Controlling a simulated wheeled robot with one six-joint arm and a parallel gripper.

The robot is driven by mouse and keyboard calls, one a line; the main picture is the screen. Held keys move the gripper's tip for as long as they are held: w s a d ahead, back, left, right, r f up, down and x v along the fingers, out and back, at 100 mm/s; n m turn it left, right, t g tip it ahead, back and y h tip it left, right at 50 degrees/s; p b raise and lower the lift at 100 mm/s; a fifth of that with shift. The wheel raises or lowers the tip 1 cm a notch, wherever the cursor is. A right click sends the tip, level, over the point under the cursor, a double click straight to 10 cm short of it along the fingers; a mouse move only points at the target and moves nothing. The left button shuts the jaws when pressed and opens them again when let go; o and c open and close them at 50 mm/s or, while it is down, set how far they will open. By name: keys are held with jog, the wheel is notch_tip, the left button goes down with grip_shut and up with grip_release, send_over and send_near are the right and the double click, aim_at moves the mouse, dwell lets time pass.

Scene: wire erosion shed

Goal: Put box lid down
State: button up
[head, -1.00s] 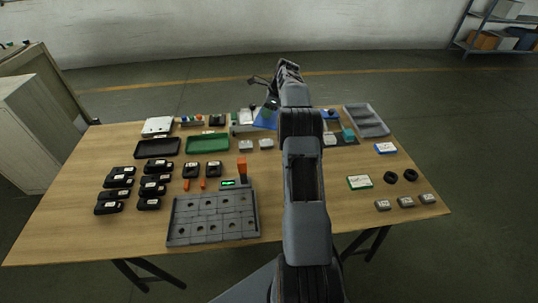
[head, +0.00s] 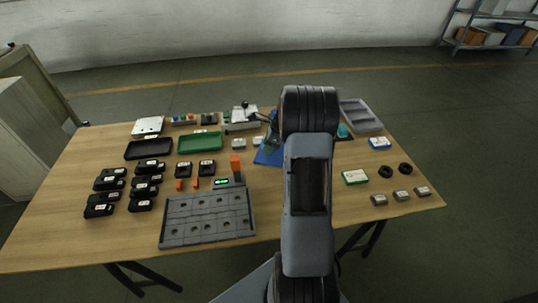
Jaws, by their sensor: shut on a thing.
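A flat blue piece, which looks like the box lid (head: 266,157), shows just left of my arm near the table's middle. My gripper (head: 271,137) is at its upper edge and shut on it. The lid's right part and most of my gripper are hidden behind my arm. I cannot tell whether the lid touches the table or hangs a little above it.
Several black units (head: 146,178) lie further left. A white-green box (head: 355,177) and black rings (head: 385,171) lie right. Bare table shows below the lid.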

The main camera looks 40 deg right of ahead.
jog(key=shift+s+a+f, duration=0.15)
jog(key=shift+s+f, duration=0.25)
jog(key=shift+f, duration=1.6)
jog(key=shift+f, duration=0.1)
jog(key=o, duration=0.9)
jog(key=shift+o, duration=0.2)
